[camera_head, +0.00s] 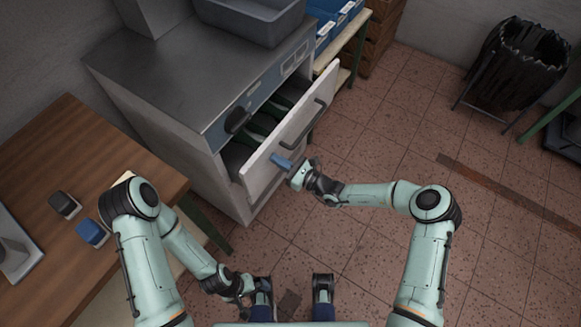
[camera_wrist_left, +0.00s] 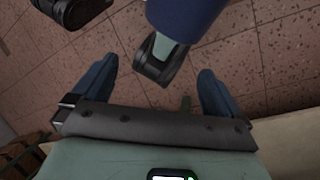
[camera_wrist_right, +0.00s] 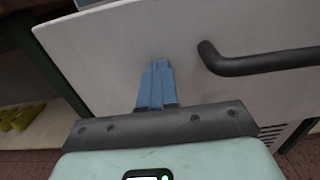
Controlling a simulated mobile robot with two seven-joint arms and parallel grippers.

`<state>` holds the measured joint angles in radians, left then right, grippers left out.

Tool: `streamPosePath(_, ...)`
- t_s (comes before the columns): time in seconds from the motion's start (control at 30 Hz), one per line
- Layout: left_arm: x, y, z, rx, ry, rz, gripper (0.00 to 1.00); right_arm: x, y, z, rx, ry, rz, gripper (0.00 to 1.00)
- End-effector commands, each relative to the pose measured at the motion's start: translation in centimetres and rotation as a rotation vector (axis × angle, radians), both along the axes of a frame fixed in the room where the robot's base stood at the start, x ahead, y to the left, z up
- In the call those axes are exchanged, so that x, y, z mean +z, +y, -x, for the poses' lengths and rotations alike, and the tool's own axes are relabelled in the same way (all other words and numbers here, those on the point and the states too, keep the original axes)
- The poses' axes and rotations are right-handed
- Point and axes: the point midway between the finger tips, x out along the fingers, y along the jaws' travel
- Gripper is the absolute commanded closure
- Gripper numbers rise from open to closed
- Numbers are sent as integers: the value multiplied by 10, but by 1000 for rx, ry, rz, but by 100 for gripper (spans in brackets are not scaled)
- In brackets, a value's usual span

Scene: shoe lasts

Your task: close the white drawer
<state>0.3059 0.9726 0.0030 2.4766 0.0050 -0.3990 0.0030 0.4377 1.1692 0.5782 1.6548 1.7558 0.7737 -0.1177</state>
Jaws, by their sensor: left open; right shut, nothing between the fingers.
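The white drawer (camera_head: 267,171) is pulled out from the grey metal cabinet, with green lasts (camera_head: 262,124) visible inside. Its pale front and dark bar handle (camera_head: 303,130) face my right arm. The drawer front (camera_wrist_right: 110,50) fills much of the right wrist view, with the handle (camera_wrist_right: 260,62) on the right. My right gripper (camera_head: 280,160) is shut and empty, its blue fingertips (camera_wrist_right: 160,66) at the front panel, beside the handle and not around it. Contact is hard to confirm. My left gripper (camera_head: 262,284) is open and empty, low near my base; its spread fingers show in the left wrist view (camera_wrist_left: 155,78).
A wooden table (camera_head: 60,165) at left holds a black block (camera_head: 64,205) and a blue block (camera_head: 92,233). A grey tray (camera_head: 250,15) sits on the cabinet. A black bin (camera_head: 518,62) stands at back right. The tiled floor right of the drawer is clear.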

Motion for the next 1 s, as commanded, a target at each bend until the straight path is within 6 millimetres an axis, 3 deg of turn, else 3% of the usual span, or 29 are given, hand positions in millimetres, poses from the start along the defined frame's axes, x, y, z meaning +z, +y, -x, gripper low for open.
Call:
streamPosePath(0.1,-8,0,-2,2,-9,-1,0,-2,24,-14,3,-1,0,100)
streamPosePath(0.4,-19,0,-7,6,-29,-4,0,-2,65,-42,2,0,-1,100)
streamPosePath(0.63,-22,0,-9,7,-36,-5,0,-1,77,-51,1,0,0,100)
streamPosePath(1.0,-22,0,-10,8,-37,-5,0,2,80,-54,-1,-2,-2,100)
